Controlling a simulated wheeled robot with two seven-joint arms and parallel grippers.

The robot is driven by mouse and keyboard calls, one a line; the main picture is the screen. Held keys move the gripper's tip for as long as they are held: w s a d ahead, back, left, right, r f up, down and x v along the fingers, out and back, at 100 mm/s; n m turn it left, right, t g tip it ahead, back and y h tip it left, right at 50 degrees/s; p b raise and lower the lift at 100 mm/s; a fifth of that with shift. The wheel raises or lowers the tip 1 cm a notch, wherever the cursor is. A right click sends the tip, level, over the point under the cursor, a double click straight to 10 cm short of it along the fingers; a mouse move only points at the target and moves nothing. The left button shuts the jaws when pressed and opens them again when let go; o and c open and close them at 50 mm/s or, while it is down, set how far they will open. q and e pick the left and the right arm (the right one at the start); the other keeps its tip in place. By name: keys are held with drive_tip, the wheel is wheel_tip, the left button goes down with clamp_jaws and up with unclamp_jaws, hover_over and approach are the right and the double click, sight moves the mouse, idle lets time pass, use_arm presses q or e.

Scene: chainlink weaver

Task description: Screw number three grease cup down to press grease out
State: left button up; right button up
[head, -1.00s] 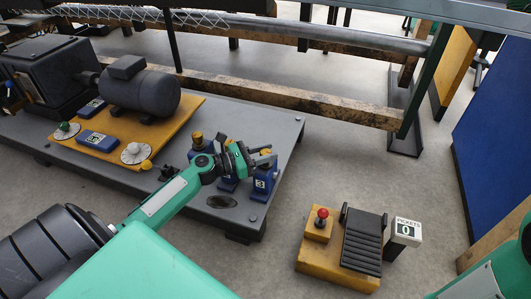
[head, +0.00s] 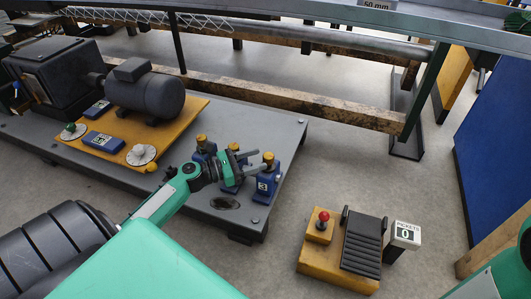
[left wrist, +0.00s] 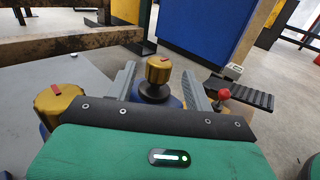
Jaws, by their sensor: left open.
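The number three grease cup (head: 268,158) is a brass knob on top of the blue block labelled 3 (head: 266,187), near the right edge of the grey plate. My left gripper (head: 252,160) is open just left of this cup, its fingers pointing at it. In the left wrist view, the brass cup (left wrist: 158,68) with a red mark on top shows in the gap between the two grey fingers (left wrist: 160,80), apart from both. Whether it lies within fingertip reach is hard to tell. My right gripper is out of view.
Another brass cup (left wrist: 60,102) stands close on the left in the wrist view. A further cup tops the left block (head: 202,143). A motor (head: 146,92) sits on a yellow base. A pedal unit with a red button (head: 323,216) stands on the floor at right.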

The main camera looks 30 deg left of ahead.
use_arm(q)
drive_tip(key=p+v, duration=0.3)
drive_tip(key=v, duration=0.5)
drive_tip(key=shift+s+a, duration=0.2)
drive_tip(key=shift+s, duration=0.2)
